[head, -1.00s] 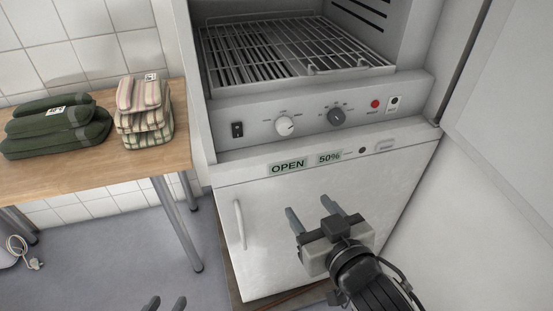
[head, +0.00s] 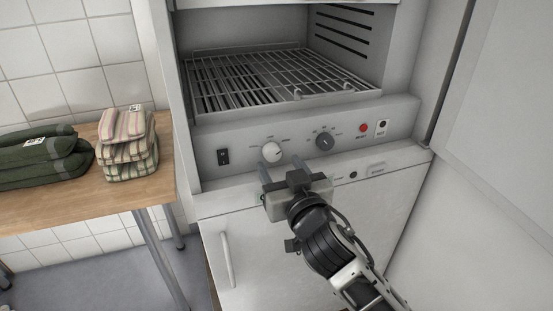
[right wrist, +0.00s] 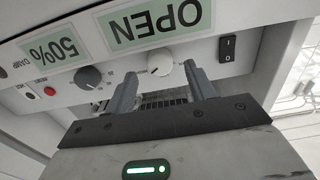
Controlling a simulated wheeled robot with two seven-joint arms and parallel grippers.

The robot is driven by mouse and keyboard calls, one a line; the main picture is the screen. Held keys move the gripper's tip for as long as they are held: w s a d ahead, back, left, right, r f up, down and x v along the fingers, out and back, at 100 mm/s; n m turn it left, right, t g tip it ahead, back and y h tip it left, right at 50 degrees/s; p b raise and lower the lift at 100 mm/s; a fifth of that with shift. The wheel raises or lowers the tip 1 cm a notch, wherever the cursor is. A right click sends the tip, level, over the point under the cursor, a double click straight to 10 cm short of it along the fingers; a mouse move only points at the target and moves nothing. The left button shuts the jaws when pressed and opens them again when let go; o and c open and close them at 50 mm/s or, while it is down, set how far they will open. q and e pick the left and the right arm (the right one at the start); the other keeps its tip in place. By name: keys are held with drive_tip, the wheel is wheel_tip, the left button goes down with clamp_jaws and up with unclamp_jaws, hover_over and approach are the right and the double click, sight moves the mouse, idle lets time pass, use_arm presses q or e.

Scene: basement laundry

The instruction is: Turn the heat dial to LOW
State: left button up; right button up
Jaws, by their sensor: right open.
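A white round dial (head: 272,152) and a dark round dial (head: 325,140) sit on the grey control panel (head: 240,135) under the wire-rack chamber. My right gripper (head: 282,165) is open and empty, just in front of and below the white dial. In the right wrist view the white dial (right wrist: 160,66) shows between the tips of the open right gripper (right wrist: 160,72); I cannot tell whether they touch. The dark dial (right wrist: 89,77) is to the left there. My left gripper is out of view.
A black rocker switch (head: 223,157) is left of the white dial; a red button (head: 363,127) is at the right. The OPEN sign (right wrist: 155,27) and 50% sign (right wrist: 52,52) are near the gripper. Folded towels lie on a wooden table (head: 95,210) at left.

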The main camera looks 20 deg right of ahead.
sight(274, 156)
drive_tip(key=shift+w, duration=1.55)
drive_tip(key=c, duration=1)
